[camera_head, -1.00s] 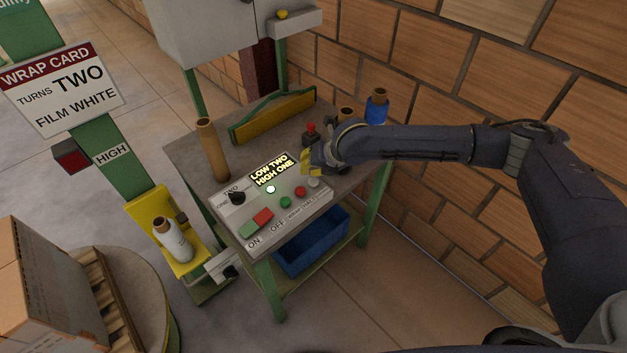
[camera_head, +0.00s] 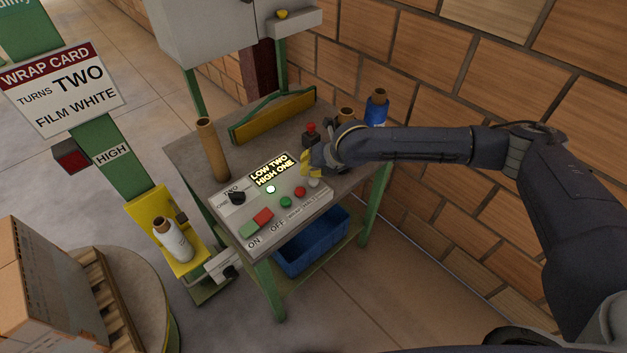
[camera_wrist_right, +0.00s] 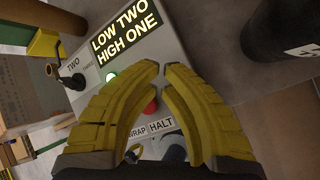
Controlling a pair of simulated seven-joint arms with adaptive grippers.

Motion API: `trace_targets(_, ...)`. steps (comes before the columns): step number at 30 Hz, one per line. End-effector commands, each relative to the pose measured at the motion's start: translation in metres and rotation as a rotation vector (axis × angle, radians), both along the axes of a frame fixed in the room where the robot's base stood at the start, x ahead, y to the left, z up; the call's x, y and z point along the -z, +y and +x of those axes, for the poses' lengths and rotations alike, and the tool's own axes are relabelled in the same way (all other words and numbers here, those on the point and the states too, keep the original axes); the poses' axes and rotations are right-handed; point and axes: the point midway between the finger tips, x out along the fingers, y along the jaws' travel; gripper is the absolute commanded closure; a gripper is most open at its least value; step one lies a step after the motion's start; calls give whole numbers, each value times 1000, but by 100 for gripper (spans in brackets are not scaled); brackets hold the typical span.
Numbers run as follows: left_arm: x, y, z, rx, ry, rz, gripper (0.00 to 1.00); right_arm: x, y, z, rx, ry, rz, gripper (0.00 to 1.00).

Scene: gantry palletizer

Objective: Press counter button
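The control panel (camera_head: 270,208) on the cart has a lit display (camera_head: 271,170) reading LOW TWO HIGH ONE. It carries a lit green lamp (camera_head: 270,189), a green button (camera_head: 285,202), a red button (camera_head: 300,191) and a pale grey button (camera_head: 313,183). No label reading "counter" is legible. My right gripper (camera_head: 306,172) is over the panel's far right edge, close to the grey button. In the right wrist view its yellow fingers (camera_wrist_right: 162,68) are closed to a thin gap and hold nothing. The red button (camera_wrist_right: 150,107) shows between them. My left gripper is out of view.
A cardboard tube (camera_head: 212,150) and a blue roll (camera_head: 376,108) stand on the cart. Larger green and red ON/OFF buttons (camera_head: 263,216) are at the panel's front left. A brick wall (camera_head: 480,90) borders the right.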

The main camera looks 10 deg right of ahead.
Motion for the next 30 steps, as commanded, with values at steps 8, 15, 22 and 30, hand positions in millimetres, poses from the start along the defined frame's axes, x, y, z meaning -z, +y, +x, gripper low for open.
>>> trace_targets(8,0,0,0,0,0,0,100,0,0,0,0,0,0,100)
trace_targets(15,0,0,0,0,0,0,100,0,0,0,0,0,0,100)
trace_targets(22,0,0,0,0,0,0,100,2,0,0,0,0,0,100)
trace_targets(30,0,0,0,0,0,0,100,8,0,0,0,0,0,100)
